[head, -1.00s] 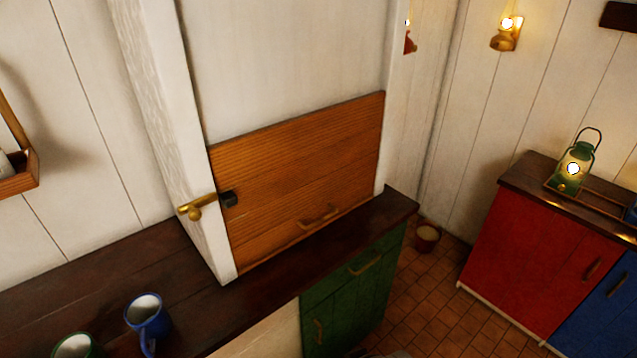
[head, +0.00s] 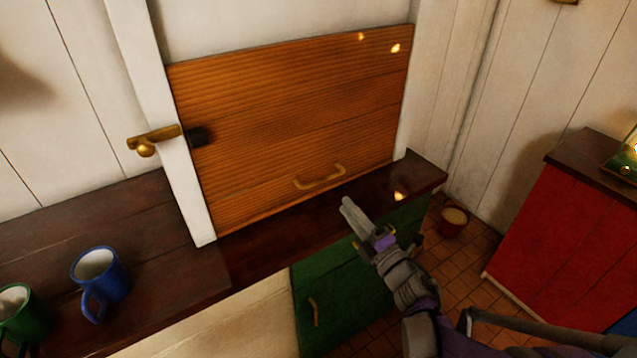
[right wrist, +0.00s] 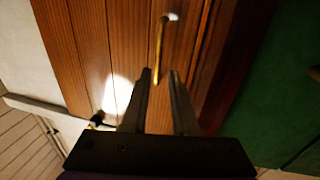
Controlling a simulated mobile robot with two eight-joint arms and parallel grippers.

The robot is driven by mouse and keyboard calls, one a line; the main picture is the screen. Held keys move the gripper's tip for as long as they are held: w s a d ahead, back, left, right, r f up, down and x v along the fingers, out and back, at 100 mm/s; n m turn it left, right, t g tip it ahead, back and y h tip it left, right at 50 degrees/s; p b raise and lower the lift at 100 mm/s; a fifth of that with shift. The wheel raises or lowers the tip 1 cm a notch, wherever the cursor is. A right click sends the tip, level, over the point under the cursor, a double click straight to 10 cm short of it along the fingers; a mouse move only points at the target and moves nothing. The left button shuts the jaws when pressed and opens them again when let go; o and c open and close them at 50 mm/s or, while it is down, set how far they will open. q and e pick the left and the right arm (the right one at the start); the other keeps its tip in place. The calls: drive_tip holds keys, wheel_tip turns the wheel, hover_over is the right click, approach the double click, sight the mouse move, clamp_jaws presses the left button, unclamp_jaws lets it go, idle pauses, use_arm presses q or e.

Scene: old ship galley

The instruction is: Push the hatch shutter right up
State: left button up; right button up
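The hatch shutter (head: 290,110) is an orange-brown wooden panel between white posts in the head view. Its lower edge is down near the dark counter. A brass handle (head: 320,178) is fixed low on it. A brass latch (head: 153,141) sits on the left post, with a black piece (head: 199,136) at the shutter's left edge. My right gripper (head: 348,206) is above the counter's front, below and right of the handle. In the right wrist view its fingers (right wrist: 160,77) are apart and empty, pointing towards the handle (right wrist: 160,42). My left gripper is not in view.
A blue mug (head: 100,278) and a green mug (head: 18,312) stand on the counter (head: 185,280) at left. A green cupboard (head: 325,280) is under the counter.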

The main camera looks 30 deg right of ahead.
sight(324, 180)
drive_tip(key=x, duration=1)
drive_tip(key=shift+w+a+r, duration=0.2)
clamp_jaws()
idle(1.1)
